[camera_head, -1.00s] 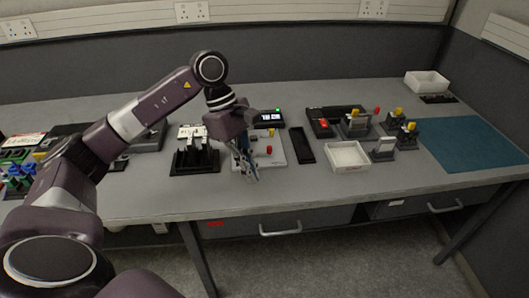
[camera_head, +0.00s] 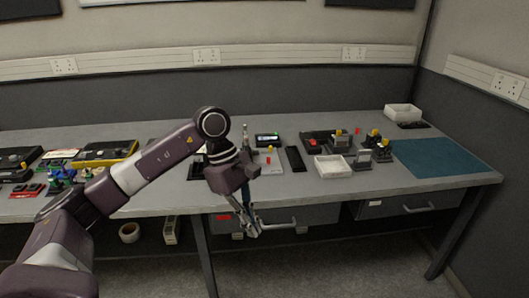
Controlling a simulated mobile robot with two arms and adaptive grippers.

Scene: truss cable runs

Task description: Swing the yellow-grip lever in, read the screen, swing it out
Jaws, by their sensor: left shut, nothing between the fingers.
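A small black unit with a lit screen (camera_head: 267,138) stands on the table at the middle, and its text is too small to read. In front of it is a pale plate (camera_head: 274,160) with a red knob. I cannot make out a yellow-grip lever on this plate; my left arm and gripper hide its left part. My left gripper (camera_head: 254,229) points down, shut and empty, and shows against the drawer front below the table's front edge, apart from the plate. My right gripper is not in view.
Right of the plate are a black tray (camera_head: 294,159), a white bin (camera_head: 332,167) and small yellow-topped fixtures (camera_head: 377,144). A blue mat (camera_head: 441,158) lies at the right. A yellow-and-black case (camera_head: 105,152) and coloured parts crowd the left. The front table strip is mostly clear.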

